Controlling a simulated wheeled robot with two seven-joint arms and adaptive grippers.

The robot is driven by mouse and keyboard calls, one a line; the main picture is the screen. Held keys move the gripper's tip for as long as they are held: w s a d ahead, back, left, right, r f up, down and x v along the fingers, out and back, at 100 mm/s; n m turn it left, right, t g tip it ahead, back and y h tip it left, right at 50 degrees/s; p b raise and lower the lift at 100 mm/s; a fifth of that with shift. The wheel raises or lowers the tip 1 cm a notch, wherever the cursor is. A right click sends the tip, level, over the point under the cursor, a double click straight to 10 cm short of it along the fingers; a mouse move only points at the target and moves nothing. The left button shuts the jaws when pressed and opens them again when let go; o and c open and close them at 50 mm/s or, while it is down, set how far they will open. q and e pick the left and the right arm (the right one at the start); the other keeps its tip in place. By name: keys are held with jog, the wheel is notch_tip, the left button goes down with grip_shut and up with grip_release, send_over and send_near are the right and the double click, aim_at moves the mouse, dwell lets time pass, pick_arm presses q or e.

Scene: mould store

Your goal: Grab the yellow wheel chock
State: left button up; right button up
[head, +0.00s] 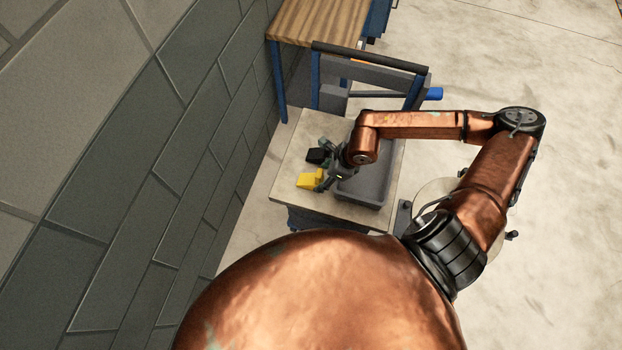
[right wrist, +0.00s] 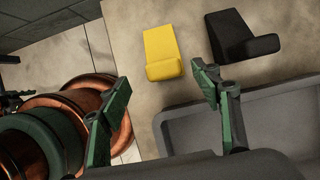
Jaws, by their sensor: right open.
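The yellow wheel chock (head: 310,181) lies on a pale tabletop (head: 287,157), near its left edge in the head view. In the right wrist view the yellow chock (right wrist: 163,52) is at the upper middle, beyond the fingertips and apart from them. My right gripper (head: 326,168) is beside it, to its right in the head view. In the right wrist view my right gripper (right wrist: 165,85) is open, with its two green fingers wide apart and nothing between them. My left gripper is not seen.
A black wheel chock (right wrist: 242,38) lies beside the yellow one; it shows in the head view (head: 317,155). A grey bin (head: 362,186) stands on the tabletop under my right arm. A block wall (head: 150,170) runs along the left. A wooden-topped bench (head: 315,20) is behind.

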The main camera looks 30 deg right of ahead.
aim_at(310, 177)
jog(key=shift+x, duration=1)
jog(key=shift+w+f+b, duration=0.3)
jog(key=shift+f, duration=0.15)
jog(key=x, duration=0.2)
jog(key=b+x, duration=0.1)
jog(key=shift+w+f, duration=0.3)
jog(key=shift+w, duration=0.1)
jog(key=shift+w+a+f, duration=0.15)
jog(key=shift+f, duration=0.2)
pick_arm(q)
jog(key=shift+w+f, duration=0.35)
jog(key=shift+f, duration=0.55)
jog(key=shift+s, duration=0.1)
pick_arm(e)
jog(key=shift+c, duration=1.1)
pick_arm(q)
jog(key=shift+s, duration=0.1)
pick_arm(e)
jog(key=c, duration=1.2)
jog(key=shift+r, duration=0.1)
